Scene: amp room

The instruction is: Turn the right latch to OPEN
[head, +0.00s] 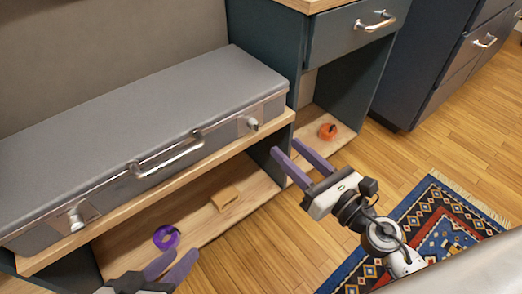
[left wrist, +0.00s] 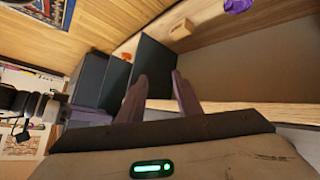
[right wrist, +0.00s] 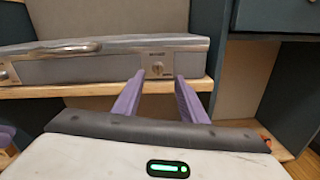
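A long grey case (head: 150,120) lies closed on a wooden shelf, with a chrome handle (head: 165,158) on its front. The right latch (head: 252,124) is a small silver knob on a plate near the case's right end. It also shows in the right wrist view (right wrist: 157,69), between my fingers; its marking is too small to read. A left latch (head: 75,219) sits near the other end. My right gripper (head: 290,159) is open and empty, in front of and below the right latch, apart from it. My left gripper (head: 171,267) is open and empty, low before the shelf's left part.
On the lower shelf (head: 130,240) are a purple tape roll (head: 167,237) and a tan block (head: 225,197). An orange roll (head: 327,131) lies in the right bay. A drawer unit (head: 355,35) stands right of the case. A patterned rug (head: 430,230) covers the floor at right.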

